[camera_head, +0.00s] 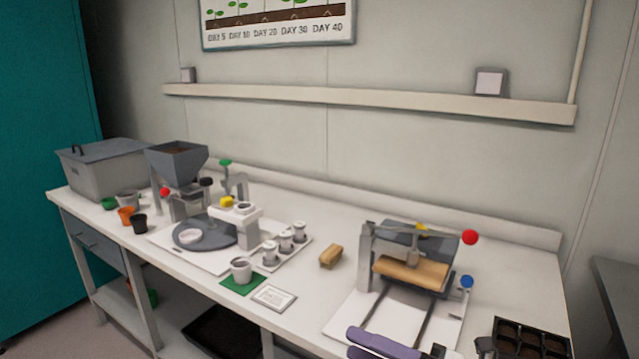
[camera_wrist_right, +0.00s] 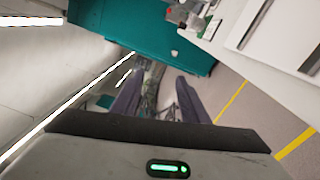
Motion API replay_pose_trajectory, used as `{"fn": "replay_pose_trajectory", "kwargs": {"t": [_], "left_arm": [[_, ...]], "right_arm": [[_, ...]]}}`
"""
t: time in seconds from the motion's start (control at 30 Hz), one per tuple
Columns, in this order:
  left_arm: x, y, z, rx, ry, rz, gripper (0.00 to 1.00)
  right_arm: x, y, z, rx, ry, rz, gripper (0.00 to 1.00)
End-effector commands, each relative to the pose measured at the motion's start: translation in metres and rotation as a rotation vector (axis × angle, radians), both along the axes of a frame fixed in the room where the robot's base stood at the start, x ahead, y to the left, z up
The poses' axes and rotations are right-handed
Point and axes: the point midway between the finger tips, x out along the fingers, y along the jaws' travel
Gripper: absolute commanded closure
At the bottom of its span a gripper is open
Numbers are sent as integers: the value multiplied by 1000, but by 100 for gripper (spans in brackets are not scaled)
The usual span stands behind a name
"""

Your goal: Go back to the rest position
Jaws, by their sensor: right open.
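My right gripper (camera_head: 354,343) shows at the bottom edge of the head view, its purple fingers in front of the white base of the press. It also shows in the right wrist view (camera_wrist_right: 158,80), where its two fingers stand apart with nothing between them. The rest of my right arm is mostly cut off by the lower edge of the head view. My left gripper is not in either view.
Bare bench lies behind the block.

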Motion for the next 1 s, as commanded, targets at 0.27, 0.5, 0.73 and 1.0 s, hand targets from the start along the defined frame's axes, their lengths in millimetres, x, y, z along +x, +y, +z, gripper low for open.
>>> {"fn": "replay_pose_trajectory", "kwargs": {"t": [0.27, 0.5, 0.73, 1.0], "left_arm": [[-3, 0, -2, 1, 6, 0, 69], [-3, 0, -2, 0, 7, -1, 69], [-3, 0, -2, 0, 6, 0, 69], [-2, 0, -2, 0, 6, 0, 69]], "right_arm": [[-42, -59, -115, 702, 769, -562, 59], [-145, -93, -236, 1019, 1328, -963, 59], [-226, -94, -288, 1149, 1628, -1175, 59], [-240, -93, -295, 1166, 1678, -1208, 59]]}}
